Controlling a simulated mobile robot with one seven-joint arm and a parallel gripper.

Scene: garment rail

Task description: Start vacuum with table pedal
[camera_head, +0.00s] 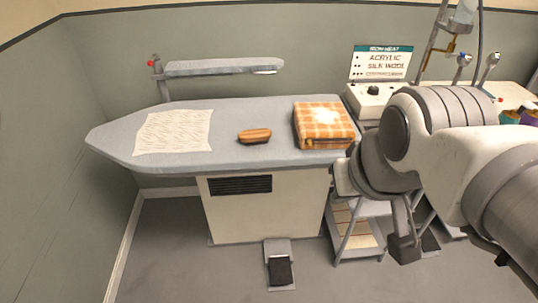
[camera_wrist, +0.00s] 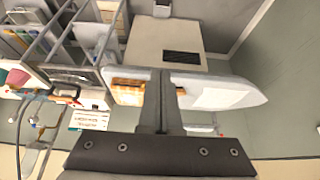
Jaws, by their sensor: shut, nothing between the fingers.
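The pedal (camera_head: 281,270) is a grey plate with a black pad on the floor in front of the ironing table's (camera_head: 255,155) cabinet (camera_head: 265,215). In the wrist view, turned upside down, the pedal (camera_wrist: 162,9) shows small at the top edge. My gripper (camera_wrist: 161,76) is shut and empty; its fingers overlap the table in the wrist view. They look well apart from the pedal. In the head view my arm fills the right side, and I cannot clearly make out the fingertips there.
A folded plaid cloth (camera_head: 322,128), a wooden-backed brush (camera_head: 254,136) and a pale cloth (camera_head: 174,132) lie on the table. A sleeve board (camera_head: 222,67) stands behind. A shelved stand (camera_head: 358,230) is right of the cabinet. Floor around the pedal is clear.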

